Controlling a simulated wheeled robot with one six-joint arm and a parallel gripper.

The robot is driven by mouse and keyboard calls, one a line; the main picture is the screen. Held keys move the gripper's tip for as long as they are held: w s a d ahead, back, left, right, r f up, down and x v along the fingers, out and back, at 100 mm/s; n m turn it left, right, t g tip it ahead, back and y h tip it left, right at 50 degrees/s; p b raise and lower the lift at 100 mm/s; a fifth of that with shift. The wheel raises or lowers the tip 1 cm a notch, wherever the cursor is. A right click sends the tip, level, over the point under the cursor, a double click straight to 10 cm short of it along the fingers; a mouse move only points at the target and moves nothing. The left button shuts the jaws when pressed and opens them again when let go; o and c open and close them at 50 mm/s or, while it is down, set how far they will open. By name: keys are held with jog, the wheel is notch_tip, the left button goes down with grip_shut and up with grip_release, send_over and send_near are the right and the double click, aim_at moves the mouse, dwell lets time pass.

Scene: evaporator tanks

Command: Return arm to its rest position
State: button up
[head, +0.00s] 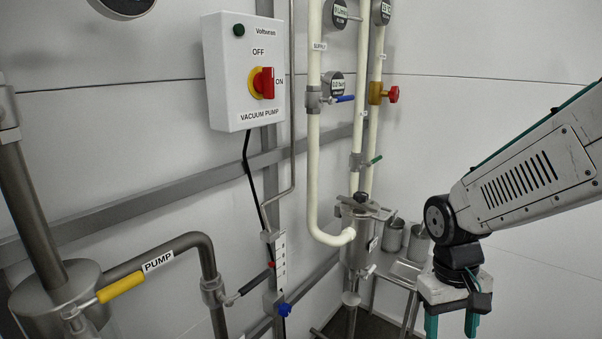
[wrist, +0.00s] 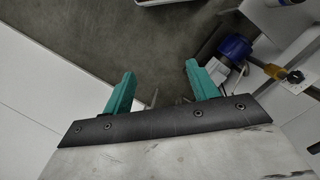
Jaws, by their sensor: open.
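My gripper (head: 452,325) hangs at the lower right of the head view, pointing down, with my arm coming in from the right edge. Its two teal fingers are apart with nothing between them. The wrist view also shows my gripper (wrist: 158,88) open and empty over the dark grey floor (wrist: 120,45). In the head view the fingertips are close to the bottom edge of the picture. The gripper appears apart from the pipes and the wall panel.
A white vacuum pump switch box (head: 241,72) with a red knob hangs on the wall. Cream pipes (head: 313,150) with valves run down mid-view. A small steel table (head: 405,270) holds metal cups. A pipe with a yellow handle (head: 120,287) is at left. A blue motor-like part (wrist: 235,46) lies below right.

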jog(key=s+r+m+t+y, duration=0.1)
jog(key=s+r+t, duration=0.2)
jog(key=s+r, duration=0.9)
jog(key=shift+s+d, duration=0.25)
jog(key=shift+s, duration=0.05)
dwell(1.6)
